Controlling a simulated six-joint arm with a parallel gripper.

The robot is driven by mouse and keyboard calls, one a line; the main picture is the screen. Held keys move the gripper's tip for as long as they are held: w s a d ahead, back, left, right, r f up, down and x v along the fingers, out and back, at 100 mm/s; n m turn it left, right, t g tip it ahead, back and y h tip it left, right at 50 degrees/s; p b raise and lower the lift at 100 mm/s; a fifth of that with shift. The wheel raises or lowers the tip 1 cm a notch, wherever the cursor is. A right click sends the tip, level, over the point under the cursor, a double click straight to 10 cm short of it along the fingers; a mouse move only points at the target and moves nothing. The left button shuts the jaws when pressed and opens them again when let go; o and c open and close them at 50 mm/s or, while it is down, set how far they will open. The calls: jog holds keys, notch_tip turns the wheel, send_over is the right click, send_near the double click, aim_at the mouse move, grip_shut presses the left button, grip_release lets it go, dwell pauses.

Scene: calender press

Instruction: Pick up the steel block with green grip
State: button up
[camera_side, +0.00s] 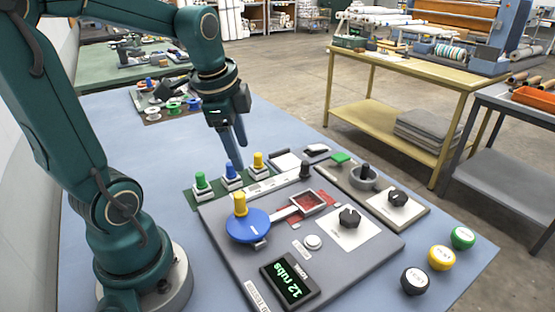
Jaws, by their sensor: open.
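The steel block with green grip (202,189) stands upright at the left end of a row on a green mat. Beside it stand a block with a blue grip (231,175) and one with a yellow grip (259,164). My gripper (239,158) hangs pointing down near the blue and yellow grips, to the right of the green one. It is open, with nothing visible held in it. Its fingers overlap in this view, so the gap between them is hard to see.
A grey test board holds a blue disc (247,226) with a yellow knob, a red-framed slide (306,202), a black dial (349,217) and a display reading "12 rubs" (290,281). Several coloured round pieces lie at right.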

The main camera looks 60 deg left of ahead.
aim_at(199, 174)
jog(key=s+a+f+n+g, duration=0.1)
jog(key=a+f, duration=0.1)
jog(key=a, duration=0.2)
jog(key=s+a+f+n+g, duration=0.1)
jog(key=s+a+f, duration=0.1)
jog(key=a, duration=0.1)
jog(key=s+a+f+n+h, duration=0.1)
jog(key=a+f, duration=0.1)
jog(key=a, duration=0.2)
jog(key=shift+s+a+f+g, duration=0.25)
jog(key=shift+a+f+g, duration=0.05)
jog(key=shift+f+g, duration=0.1)
jog(key=shift+s+a+f, duration=0.15)
jog(key=shift+s, duration=0.1)
jog(key=shift+f, duration=2.5)
grip_shut()
